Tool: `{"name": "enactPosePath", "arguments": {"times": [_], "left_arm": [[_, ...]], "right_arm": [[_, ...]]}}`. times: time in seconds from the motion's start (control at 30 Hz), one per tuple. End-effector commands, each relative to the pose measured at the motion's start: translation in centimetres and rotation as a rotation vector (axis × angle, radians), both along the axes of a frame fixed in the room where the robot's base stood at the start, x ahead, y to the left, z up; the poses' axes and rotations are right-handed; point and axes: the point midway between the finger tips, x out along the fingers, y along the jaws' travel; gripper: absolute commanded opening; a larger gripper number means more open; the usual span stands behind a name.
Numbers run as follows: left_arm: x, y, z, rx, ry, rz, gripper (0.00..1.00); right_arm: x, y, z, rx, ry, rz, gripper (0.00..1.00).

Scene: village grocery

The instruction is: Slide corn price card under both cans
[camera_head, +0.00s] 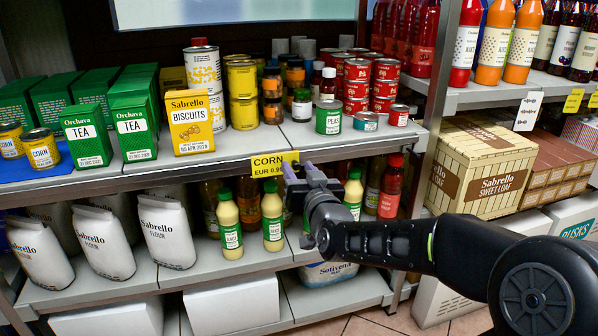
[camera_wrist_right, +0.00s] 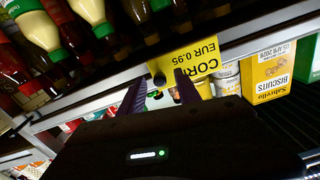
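The yellow corn price card (camera_head: 274,164), reading "CORN EUR 0.95", is at the front edge of the middle shelf. It also shows upside down in the right wrist view (camera_wrist_right: 200,58). Two corn cans, a front one (camera_head: 40,149) and a rear one (camera_head: 11,140), stand upright on a blue surface (camera_head: 38,168) at the far left of this shelf. My right gripper (camera_head: 303,170) is at the card's right end, its purple fingers apart with a visible gap. Its fingers also show in the wrist view (camera_wrist_right: 158,92); contact with the card is unclear. My left gripper is out of view.
Tea boxes (camera_head: 86,136) and a biscuits box (camera_head: 190,122) stand between the corn cans and the card. A peas can (camera_head: 328,117) stands right of the card. Juice bottles (camera_head: 229,224) and flour bags (camera_head: 166,231) fill the shelf below. Bare shelf (camera_head: 240,140) shows behind the card.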

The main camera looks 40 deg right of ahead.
Motion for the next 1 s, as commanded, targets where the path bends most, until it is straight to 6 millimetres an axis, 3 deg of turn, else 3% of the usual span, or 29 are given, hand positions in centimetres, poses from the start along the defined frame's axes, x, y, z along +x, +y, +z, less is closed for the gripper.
{"name": "enactPosePath", "arguments": {"times": [0.07,0.53,1.0], "left_arm": [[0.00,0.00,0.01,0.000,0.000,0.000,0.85],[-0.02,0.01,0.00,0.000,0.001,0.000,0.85],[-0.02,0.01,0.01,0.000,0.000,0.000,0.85]], "right_arm": [[-0.01,0.00,0.01,0.000,0.000,0.000,0.38],[-0.03,0.00,0.00,0.000,0.000,0.000,0.00],[-0.03,0.00,0.00,0.000,0.000,0.000,0.00]]}}
